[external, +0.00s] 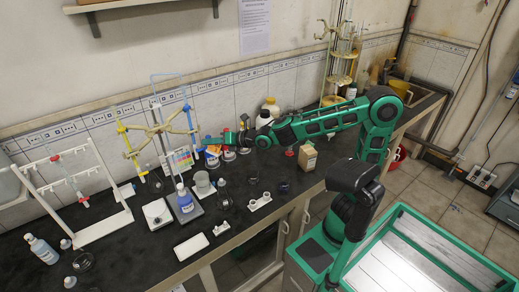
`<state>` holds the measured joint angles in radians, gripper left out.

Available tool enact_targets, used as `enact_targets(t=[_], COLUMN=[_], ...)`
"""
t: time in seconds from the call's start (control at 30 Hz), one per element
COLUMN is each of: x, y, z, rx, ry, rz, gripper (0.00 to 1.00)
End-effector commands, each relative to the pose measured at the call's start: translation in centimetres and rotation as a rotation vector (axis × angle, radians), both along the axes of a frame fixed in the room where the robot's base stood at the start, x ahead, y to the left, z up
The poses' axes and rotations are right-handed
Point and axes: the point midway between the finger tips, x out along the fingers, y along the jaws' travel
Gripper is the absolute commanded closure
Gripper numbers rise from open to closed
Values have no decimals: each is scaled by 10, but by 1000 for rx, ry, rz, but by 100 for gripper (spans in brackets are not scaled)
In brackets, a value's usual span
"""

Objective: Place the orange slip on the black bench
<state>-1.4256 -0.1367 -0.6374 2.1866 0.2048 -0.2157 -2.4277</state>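My gripper (208,141) reaches left over the black bench (130,245), near the back wall. It is small here, and I cannot tell whether its fingers are open or shut. A small orange patch (213,150) shows right beside the fingertips; I cannot tell whether it is the orange slip or part of a thing behind. A group of upright coloured strips (181,159) stands just left of the gripper, behind a blue-labelled bottle. I cannot single out an orange slip among them.
The blue-labelled bottle (184,200) stands on a stand's base below the gripper. Burette stands and a white rack (107,228) rise to the left. Several small dishes and bottles crowd the middle; a brown box (307,157) stands right. Bare bench shows at the front left.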

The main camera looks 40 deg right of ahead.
Motion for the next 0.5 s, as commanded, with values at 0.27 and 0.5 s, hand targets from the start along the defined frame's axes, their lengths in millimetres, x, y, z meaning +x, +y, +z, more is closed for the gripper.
enact_targets(t=[0.27,0.5], x=[-3,7], y=[-38,-75], z=[3,-12], rx=[3,-2], ry=[1,0], rz=[-32,-61], gripper=[100,100])
